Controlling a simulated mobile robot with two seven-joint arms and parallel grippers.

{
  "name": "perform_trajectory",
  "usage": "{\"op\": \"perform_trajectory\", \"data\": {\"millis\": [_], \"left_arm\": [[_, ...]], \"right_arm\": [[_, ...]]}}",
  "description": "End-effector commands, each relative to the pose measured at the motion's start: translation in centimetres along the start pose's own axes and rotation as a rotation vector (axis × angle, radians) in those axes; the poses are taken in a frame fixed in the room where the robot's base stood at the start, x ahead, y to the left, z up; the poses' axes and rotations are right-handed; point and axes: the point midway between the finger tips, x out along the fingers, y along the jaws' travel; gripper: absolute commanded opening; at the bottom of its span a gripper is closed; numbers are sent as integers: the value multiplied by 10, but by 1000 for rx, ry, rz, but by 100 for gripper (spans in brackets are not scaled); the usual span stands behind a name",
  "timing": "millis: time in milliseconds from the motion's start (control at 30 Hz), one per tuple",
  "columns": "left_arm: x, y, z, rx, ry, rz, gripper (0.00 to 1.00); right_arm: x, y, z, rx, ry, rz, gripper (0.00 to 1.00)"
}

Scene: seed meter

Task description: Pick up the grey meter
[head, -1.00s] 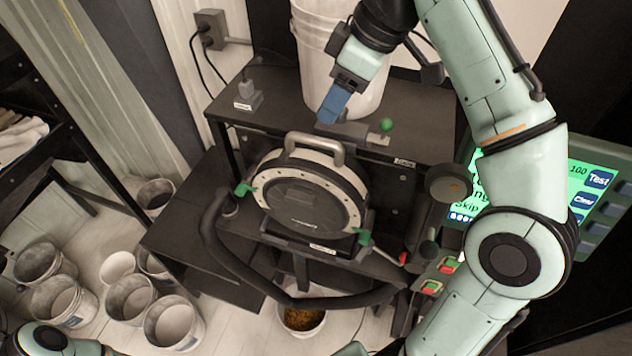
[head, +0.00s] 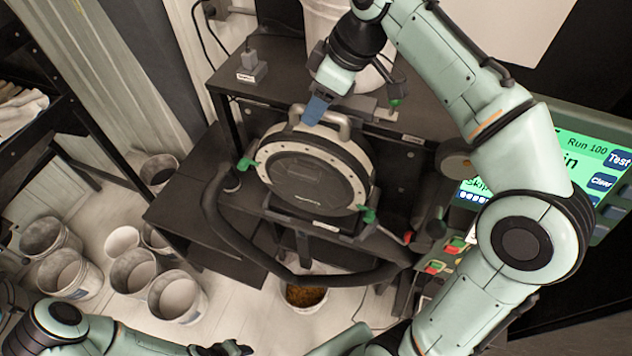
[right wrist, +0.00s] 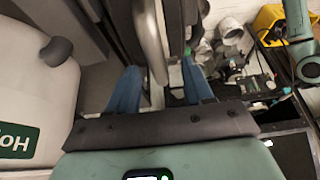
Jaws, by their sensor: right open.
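The grey meter (head: 308,178) is a round drum with a pale rim, seated upright in the black stand in the head view. Its light grey carrying handle (head: 342,127) arches over the top. My right gripper (head: 314,112) is open, its blue fingers at the handle, covering part of it. In the right wrist view a pale curved bar, apparently the handle (right wrist: 151,40), runs between the two separated blue fingers of that gripper (right wrist: 158,86). Contact cannot be told. My left arm lies low at the left; a dark part at its end, apparently the left gripper (head: 225,349), is cut off by the bottom edge.
Green clamp levers (head: 247,165) flank the meter. A white hopper (head: 325,25) stands behind it, and a curved black bar (head: 290,276) runs in front. A green-screened console (head: 570,165) is at right. Several buckets (head: 62,273) stand at lower left; one with seed (head: 304,295) sits below.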

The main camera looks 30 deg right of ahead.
Motion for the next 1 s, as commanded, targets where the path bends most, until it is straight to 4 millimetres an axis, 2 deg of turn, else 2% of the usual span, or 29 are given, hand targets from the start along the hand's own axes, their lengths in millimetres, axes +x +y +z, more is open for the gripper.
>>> {"op": "perform_trajectory", "data": {"millis": [100, 200, 467, 500, 567, 633, 1000], "left_arm": [[5, -3, 4, -2, -5, -2, 43], [7, -5, 6, -2, -7, -3, 43], [7, -4, 6, -2, -7, -2, 43], [7, -4, 6, -2, -7, -2, 43], [7, -4, 6, -2, -7, -2, 43], [7, -4, 6, -2, -7, -2, 43], [7, -4, 6, -3, -7, -3, 43]], "right_arm": [[21, 1, 1, 0, -5, -5, 51], [30, 1, 1, 0, -3, -3, 51], [32, 2, 0, 0, -1, -1, 51], [32, 2, 0, 0, -1, -1, 44], [32, 2, 0, 0, -1, -1, 25], [32, 2, 0, 0, -1, -1, 2], [31, 2, 0, 0, -1, 0, 0]]}}
